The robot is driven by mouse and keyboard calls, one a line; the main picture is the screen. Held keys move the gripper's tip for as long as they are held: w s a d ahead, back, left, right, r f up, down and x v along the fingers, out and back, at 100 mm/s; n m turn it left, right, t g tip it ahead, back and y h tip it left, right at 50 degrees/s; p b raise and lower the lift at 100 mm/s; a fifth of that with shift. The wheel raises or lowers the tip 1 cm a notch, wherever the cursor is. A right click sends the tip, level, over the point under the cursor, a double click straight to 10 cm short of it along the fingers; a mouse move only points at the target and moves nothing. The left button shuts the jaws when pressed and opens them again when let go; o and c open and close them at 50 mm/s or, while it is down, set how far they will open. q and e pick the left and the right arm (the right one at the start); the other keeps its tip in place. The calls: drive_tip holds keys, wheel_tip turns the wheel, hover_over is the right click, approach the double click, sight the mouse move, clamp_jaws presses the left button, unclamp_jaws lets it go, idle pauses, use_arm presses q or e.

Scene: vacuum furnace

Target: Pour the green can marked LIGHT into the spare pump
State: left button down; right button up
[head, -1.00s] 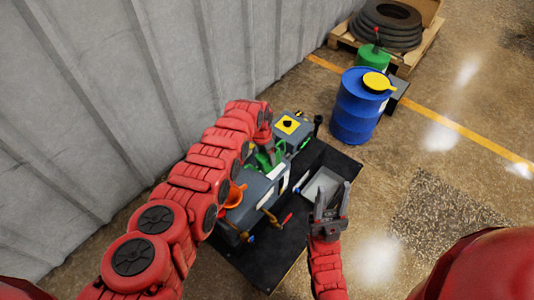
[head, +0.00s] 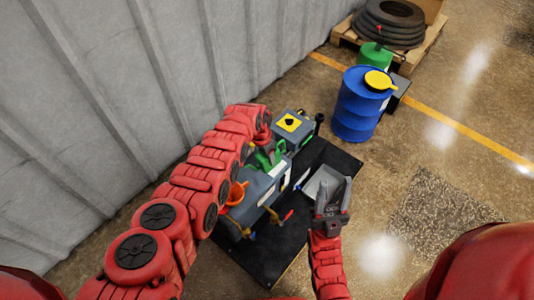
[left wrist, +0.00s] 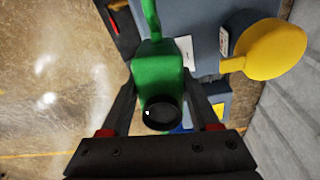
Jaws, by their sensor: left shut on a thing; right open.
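My left gripper (left wrist: 160,98) is shut on the green can (left wrist: 158,70), with a finger on each side of it. In the left wrist view the can has a round black cap or opening near me and a green neck at the far end. Its marking cannot be read. The can shows partly in the head view (head: 264,159), above the grey pump (head: 262,188); my left arm hides the gripper there. An orange funnel (head: 237,193) sits at the pump's left side. My right gripper (head: 332,196) is open and empty, right of the pump.
A grey open tray (head: 322,184) lies on the black mat (head: 280,243) beside my right gripper. A blue drum (head: 358,108) with a yellow top stands behind on the right. A ribbed wall (head: 100,110) runs close along the left.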

sight(258, 160)
use_arm(q)
drive_tip(key=shift+s+a+f+p, duration=0.1)
drive_tip(key=shift+s+a+p, duration=0.35)
drive_tip(key=shift+p, duration=0.85)
drive_tip(key=shift+s+a+f+h+p, duration=0.1)
drive_tip(key=shift+s+a+f+p, duration=0.2)
drive_tip(key=shift+p, duration=0.35)
drive_tip(key=shift+s+a+f+h+p, duration=0.15)
drive_tip(key=shift+a+p, duration=0.25)
drive_tip(key=shift+p, duration=0.2)
drive_tip(key=shift+s+a+f+h+p, duration=0.1)
drive_tip(key=shift+s+a+p, duration=0.2)
drive_tip(key=shift+p, duration=0.35)
drive_tip(key=shift+w+r+t+h+p, duration=0.15)
drive_tip(key=shift+r+t+h+p, duration=0.35)
drive_tip(key=shift+p, duration=0.45)
drive_tip(key=shift+r+h+p, duration=0.25)
drive_tip(key=shift+r+p, duration=0.05)
drive_tip(key=shift+r+t, duration=0.4)
drive_tip(key=shift+h, duration=0.3)
drive_tip(key=shift+a+r+t+h, duration=0.15)
drive_tip(key=shift+r+t+h, duration=0.15)
drive_tip(key=shift+r+h, duration=0.15)
drive_tip(key=shift+r, duration=0.1)
drive_tip(key=shift+r+h, duration=0.1)
drive_tip(key=shift+h, duration=0.15)
